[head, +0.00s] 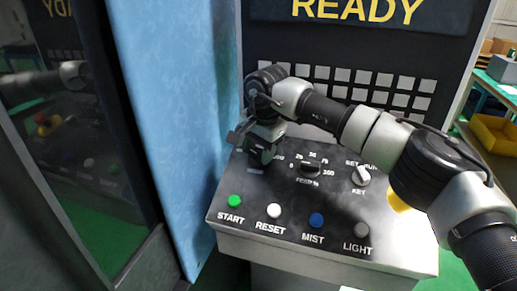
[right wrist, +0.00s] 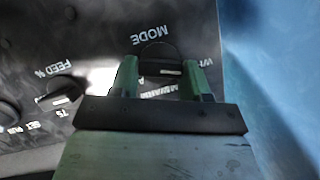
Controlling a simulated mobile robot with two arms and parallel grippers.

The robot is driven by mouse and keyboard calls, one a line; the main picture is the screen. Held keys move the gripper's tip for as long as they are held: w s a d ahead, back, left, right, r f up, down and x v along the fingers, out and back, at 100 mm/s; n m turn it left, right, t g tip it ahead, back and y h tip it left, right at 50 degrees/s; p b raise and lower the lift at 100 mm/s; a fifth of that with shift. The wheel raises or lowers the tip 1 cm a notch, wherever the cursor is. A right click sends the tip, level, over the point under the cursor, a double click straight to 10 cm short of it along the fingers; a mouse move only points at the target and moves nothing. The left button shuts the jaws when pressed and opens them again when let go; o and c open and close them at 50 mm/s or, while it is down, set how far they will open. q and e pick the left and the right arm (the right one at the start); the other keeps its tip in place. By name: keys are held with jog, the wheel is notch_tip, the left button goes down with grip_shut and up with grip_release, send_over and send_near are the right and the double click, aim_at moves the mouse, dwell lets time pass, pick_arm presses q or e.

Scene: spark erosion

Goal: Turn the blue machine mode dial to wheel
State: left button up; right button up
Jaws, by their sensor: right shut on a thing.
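The mode dial (right wrist: 158,52) is a black knob with a pale mark, seen in the right wrist view on the dark panel beside the upside-down word MODE. Partly covered labels stand around it, one starting with WH toward the blue side. The mark is between the fingers, on the dial's lower side; I cannot tell exactly which label it points to. My right gripper (right wrist: 165,80) is shut on the dial, with one green finger at each side. In the head view, my right gripper (head: 258,152) covers the dial at the panel's upper left. My left gripper is not in view.
The sloped control panel (head: 230,240) also carries a feed knob (head: 311,169), a key switch (head: 361,176) and START, RESET, MIST and LIGHT buttons. A keypad (head: 400,100) and READY screen (head: 360,12) stand behind. A blue machine wall (head: 175,100) rises close on the left.

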jog(key=o, duration=0.9)
jog(key=shift+r, duration=0.15)
jog(key=shift+r, duration=0.35)
jog(key=r, duration=0.3)
jog(key=s+r+b, duration=0.1)
jog(key=r, duration=0.2)
jog(key=d+r+b, duration=0.1)
jog(key=r, duration=0.2)
jog(key=shift+s+r, duration=0.15)
jog(key=shift+r, duration=0.2)
